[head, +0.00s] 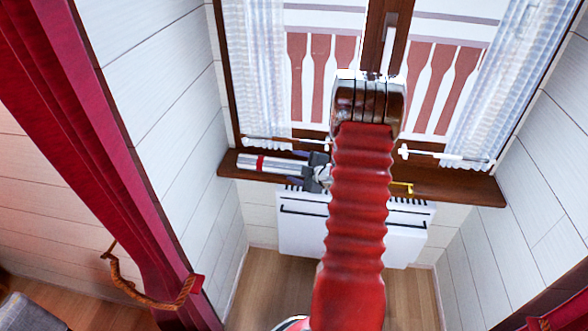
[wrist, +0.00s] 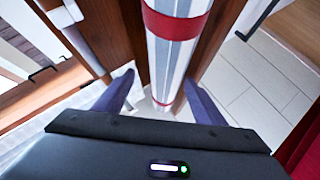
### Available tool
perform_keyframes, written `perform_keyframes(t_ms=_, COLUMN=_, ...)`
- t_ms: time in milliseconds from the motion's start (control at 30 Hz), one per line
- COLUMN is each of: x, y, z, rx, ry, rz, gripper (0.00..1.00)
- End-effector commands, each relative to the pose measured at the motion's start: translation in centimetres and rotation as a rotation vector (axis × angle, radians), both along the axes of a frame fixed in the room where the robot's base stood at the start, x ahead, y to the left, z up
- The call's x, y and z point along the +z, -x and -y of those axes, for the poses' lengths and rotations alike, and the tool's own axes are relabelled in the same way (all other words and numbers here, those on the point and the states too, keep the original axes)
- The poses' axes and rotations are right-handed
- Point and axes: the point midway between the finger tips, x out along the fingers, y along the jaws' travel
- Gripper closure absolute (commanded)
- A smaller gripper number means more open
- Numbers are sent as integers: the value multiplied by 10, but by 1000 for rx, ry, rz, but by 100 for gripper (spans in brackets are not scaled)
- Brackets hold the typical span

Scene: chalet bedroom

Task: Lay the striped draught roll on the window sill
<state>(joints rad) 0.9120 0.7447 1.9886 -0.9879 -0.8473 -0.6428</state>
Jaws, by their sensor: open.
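The striped draught roll (head: 248,162), pale grey with red bands, lies lengthwise along the left part of the brown window sill (head: 455,189) in the head view. Its right part is hidden behind my gripper (head: 303,168) and arm. In the wrist view the roll (wrist: 178,55) runs between the two dark fingers of my gripper (wrist: 158,88), with brown sill wood (wrist: 218,32) on both sides of it. The fingers are open, one on each side of the roll, with gaps visible. Whether the roll's whole underside touches the sill cannot be told.
A white radiator (head: 300,235) stands below the sill. White lace curtains (head: 255,75) and window frame bars rise behind it. A yellow hooked item (head: 402,187) shows on the sill right of my arm. A red curtain (head: 110,150) hangs at left. The sill's right end is bare.

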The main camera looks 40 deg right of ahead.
Motion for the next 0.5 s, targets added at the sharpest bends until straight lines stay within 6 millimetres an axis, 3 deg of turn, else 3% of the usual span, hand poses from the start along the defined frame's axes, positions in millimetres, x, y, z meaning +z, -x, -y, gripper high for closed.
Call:
perform_keyframes(t_ms=267, x=4, y=12, z=-2, rx=0, ry=-2, rz=-4, gripper=33)
perform_keyframes(t_ms=500, x=21, y=44, z=-5, rx=-3, ry=0, rz=-2, gripper=33)
